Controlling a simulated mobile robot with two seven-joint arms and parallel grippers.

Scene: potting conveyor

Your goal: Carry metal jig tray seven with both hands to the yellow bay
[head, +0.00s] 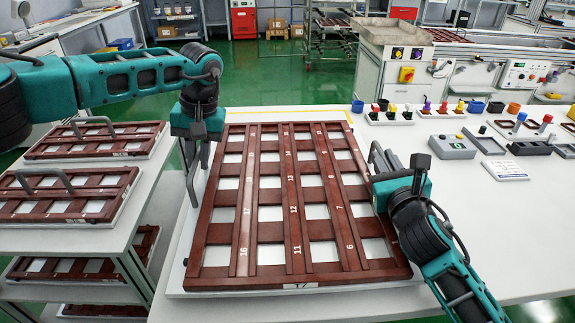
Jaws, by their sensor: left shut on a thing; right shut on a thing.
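A large jig tray (292,233) with a dark reddish-brown lattice, white gaps and printed numbers fills the middle of the head view. A label on its front edge is too small to read surely. My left gripper (196,170) is shut at the tray's left side, pointing down, on what seems to be its handle. My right gripper (378,165) is shut at the right side on a grey handle, partly hidden by the gripper. The tray looks level; I cannot tell whether it touches the table. A yellow line (290,110) shows on the table behind it.
Similar trays with grey handles lie on a white shelf rack (142,205) at left. On the white table (480,210) at right stand a grey box (453,147), several small coloured-knob fixtures and cups.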

